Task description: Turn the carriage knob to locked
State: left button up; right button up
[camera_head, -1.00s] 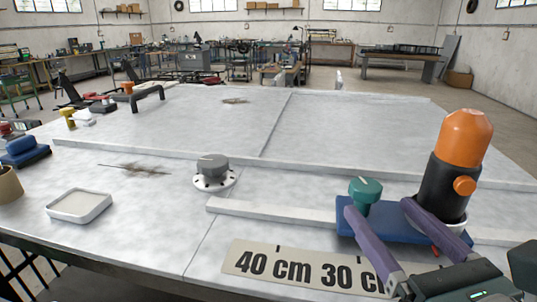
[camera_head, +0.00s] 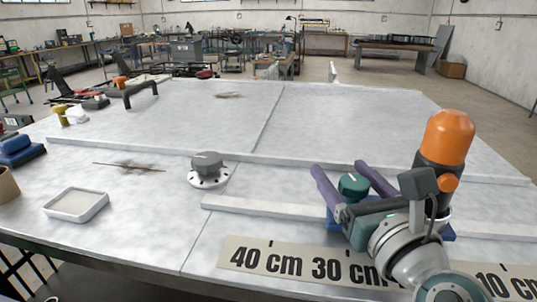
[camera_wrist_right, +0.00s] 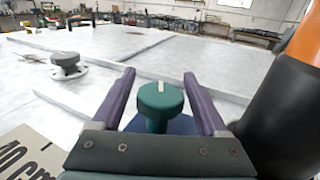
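The green carriage knob (camera_head: 353,186) stands on the blue carriage (camera_head: 331,221) at the right of the table. The black and orange cylinder (camera_head: 447,140) stands on the same carriage, right of the knob. My right gripper (camera_head: 338,166) is open, its two purple fingers on either side of the knob with gaps. In the right wrist view the knob (camera_wrist_right: 160,100) sits between the spread fingers, a white mark on its top pointing roughly away from the gripper. My right wrist hides part of the carriage. My left gripper is not in view.
A grey dial on a white round base (camera_head: 208,170) stands left of the carriage. A raised white rail (camera_head: 260,207) runs along the table by the carriage. A scale strip (camera_head: 290,262) lies in front. A shallow white tray (camera_head: 76,205) is at the left.

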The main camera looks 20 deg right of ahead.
grip_shut()
jog(key=shift+r+m+h, duration=0.1)
jog(key=shift+m+h, duration=0.4)
jog(key=shift+h, duration=0.1)
jog(key=shift+d+m+g+h, duration=0.15)
jog(key=shift+m+g+h, duration=0.35)
jog(key=shift+h, duration=0.4)
jog(key=m+h, duration=0.1)
jog(key=m+g+h, duration=0.1)
jog(key=shift+s+d+h, duration=0.15)
jog(key=shift+d+h, duration=0.05)
jog(key=shift+h, duration=0.1)
jog(key=shift+d+m+g+h, duration=0.15)
jog(key=shift+m+g+h, duration=0.15)
jog(key=shift+g+h, duration=0.15)
jog(key=shift+o, duration=0.7)
grip_release()
jog(key=shift+s, duration=0.1)
